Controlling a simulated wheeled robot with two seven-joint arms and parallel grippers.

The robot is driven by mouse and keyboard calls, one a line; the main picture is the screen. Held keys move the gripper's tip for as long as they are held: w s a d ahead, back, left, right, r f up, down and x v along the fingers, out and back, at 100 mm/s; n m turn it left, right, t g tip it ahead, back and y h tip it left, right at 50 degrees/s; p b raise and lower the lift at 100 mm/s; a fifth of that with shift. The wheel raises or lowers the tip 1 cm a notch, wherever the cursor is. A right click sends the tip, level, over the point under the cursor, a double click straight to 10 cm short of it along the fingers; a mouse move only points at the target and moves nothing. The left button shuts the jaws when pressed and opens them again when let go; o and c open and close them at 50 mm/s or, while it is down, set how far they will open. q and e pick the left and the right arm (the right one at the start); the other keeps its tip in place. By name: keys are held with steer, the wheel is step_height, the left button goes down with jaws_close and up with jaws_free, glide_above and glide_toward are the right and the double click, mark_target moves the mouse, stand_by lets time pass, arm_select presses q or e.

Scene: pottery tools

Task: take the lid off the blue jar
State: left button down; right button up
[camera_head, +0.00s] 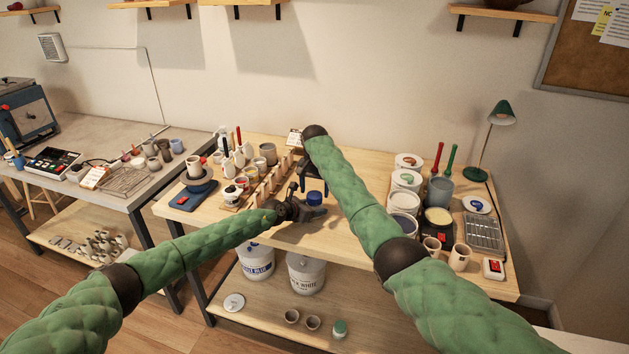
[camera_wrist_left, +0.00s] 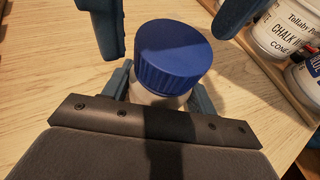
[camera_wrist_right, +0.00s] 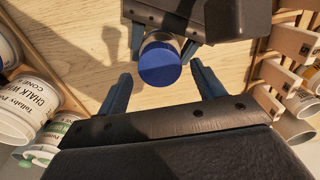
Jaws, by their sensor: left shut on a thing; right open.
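The blue jar has a ribbed blue lid (camera_head: 315,198) that is on the jar, above a pale body (camera_wrist_left: 150,98). It stands on the wooden table (camera_head: 350,235). My left gripper (camera_head: 298,208) is shut on the jar's body below the lid, one finger on each side. In the right wrist view the lid (camera_wrist_right: 160,68) faces the camera. My right gripper (camera_wrist_right: 162,72) is open, its fingers apart on either side of the lid and seemingly not touching it. My right arm comes in from above the jar in the head view.
A wooden rack (camera_head: 272,182) and several cups stand to the left. Bare tabletop lies around the jar. A green lamp (camera_head: 502,113) stands at the back right.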

steer(key=shift+f, duration=1.15)
steer(key=shift+c, duration=0.2)
steer(key=c, duration=1)
steer(key=shift+o, duration=0.2)
steer(key=shift+n, duration=1.6)
steer(key=o, duration=1.1)
steer(key=shift+r, duration=0.15)
